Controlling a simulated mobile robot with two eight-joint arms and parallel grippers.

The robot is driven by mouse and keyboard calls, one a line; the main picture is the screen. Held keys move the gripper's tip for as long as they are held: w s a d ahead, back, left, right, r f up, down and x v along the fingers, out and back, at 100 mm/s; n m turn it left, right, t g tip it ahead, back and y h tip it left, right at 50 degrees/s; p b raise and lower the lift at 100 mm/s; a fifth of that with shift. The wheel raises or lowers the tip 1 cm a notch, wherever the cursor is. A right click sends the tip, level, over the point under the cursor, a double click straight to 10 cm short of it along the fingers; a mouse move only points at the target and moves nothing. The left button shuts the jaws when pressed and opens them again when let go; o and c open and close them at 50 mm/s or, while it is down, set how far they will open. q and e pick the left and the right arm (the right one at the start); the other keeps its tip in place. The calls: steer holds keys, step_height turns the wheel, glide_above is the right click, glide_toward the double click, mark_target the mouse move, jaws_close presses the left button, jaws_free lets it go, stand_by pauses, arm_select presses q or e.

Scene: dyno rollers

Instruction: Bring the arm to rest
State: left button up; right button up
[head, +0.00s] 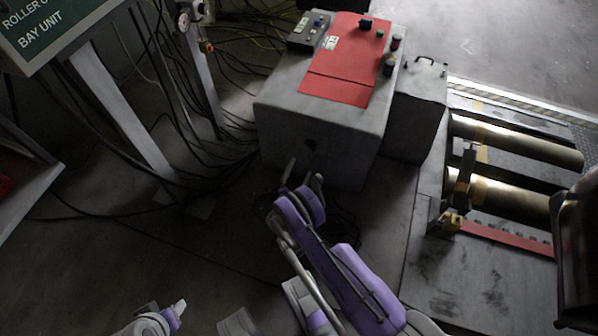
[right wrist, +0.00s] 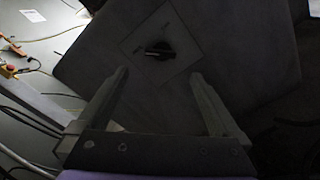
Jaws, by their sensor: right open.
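My right arm, purple and grey, reaches up from the bottom of the head view. Its gripper (head: 303,172) is in front of the near face of a grey control cabinet (head: 285,115). In the right wrist view the two fingers of the right gripper (right wrist: 158,98) stand wide apart with nothing between them. Beyond them, on the cabinet face (right wrist: 240,50), is a square plate with a black rotary knob (right wrist: 160,51). The fingers look apart from the knob. Part of my left arm (head: 150,322) shows at the bottom left of the head view; its gripper jaws cannot be made out.
The cabinet's red top panel (head: 345,60) carries several buttons. Metal rollers (head: 510,145) lie in the floor at the right, beside a dark rounded body (head: 578,250). A sign (head: 45,30) on posts stands at the left. Cables (head: 190,130) cross the floor there.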

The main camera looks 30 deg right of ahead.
stand_by(0.5)
step_height(320, 180, up, 12)
steer(key=w+m+g+y, duration=0.2)
steer(key=w+m+g, duration=0.1)
steer(key=m, duration=0.2)
steer(key=s+a+r+m+g+y, duration=0.1)
steer(key=s+r+m+g+y, duration=0.15)
steer(key=s+r, duration=0.45)
steer(key=s+a+r+m+g+y, duration=0.1)
steer(key=s+a+r+m+y, duration=0.3)
steer(key=s, duration=0.5)
steer(key=s+a+r+m+y+p, duration=0.15)
steer(key=s+a+r, duration=0.3)
steer(key=s, duration=0.45)
steer(key=s+a+r+m+g+y, duration=0.1)
steer(key=s+a+r+m+y, duration=0.3)
steer(key=s, duration=0.6)
arm_select(q)
step_height(320, 180, up, 29)
steer(key=t+p, duration=0.1)
steer(key=p, duration=2.4)
steer(key=shift+w, duration=0.35)
arm_select(e)
step_height(320, 180, up, 28)
steer(key=w+a+t, duration=0.1)
steer(key=shift+w+a, duration=0.15)
steer(key=shift+w, duration=0.05)
